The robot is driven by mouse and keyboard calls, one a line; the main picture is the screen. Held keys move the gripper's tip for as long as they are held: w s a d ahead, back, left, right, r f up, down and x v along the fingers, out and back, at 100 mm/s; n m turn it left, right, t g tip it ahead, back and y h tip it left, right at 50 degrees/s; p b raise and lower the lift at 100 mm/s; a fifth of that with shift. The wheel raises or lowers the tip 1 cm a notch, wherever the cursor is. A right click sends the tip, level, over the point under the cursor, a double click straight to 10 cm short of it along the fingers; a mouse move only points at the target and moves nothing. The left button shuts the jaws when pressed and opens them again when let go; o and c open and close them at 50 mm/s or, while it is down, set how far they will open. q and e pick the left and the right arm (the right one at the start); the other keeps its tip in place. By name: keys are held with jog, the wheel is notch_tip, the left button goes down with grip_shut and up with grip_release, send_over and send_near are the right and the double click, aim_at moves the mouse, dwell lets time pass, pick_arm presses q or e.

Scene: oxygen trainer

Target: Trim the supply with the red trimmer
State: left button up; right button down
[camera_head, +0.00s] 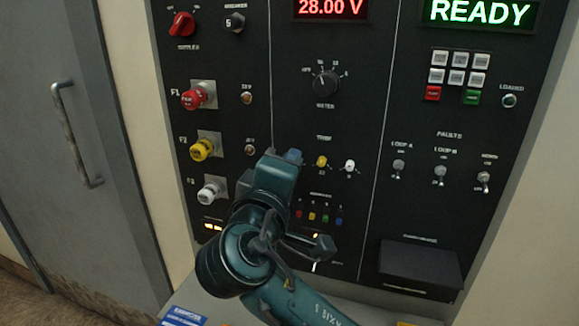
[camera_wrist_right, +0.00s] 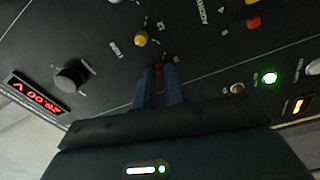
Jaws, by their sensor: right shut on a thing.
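In the head view my right gripper (camera_head: 292,156) is at the trim row and hides the red trimmer. The gripper is shut on that trimmer. The yellow trimmer (camera_head: 321,161) and the white trimmer (camera_head: 349,166) sit just to its right. The supply display (camera_head: 331,8) reads 28.00 V in red. My left gripper is not in view.
The meter knob (camera_head: 326,84) is above the trim row. Red, yellow and white fuse caps (camera_head: 201,149) stick out at the left. Fault toggles (camera_head: 440,172) and a black box (camera_head: 420,265) are at the right. A green READY display (camera_head: 482,12) is lit.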

jog(key=c, duration=1.5)
grip_release()
jog(key=b+v, duration=0.1)
jog(key=v, duration=1.2)
jog(key=shift+s+f+b, duration=0.1)
jog(key=shift+b, duration=0.25)
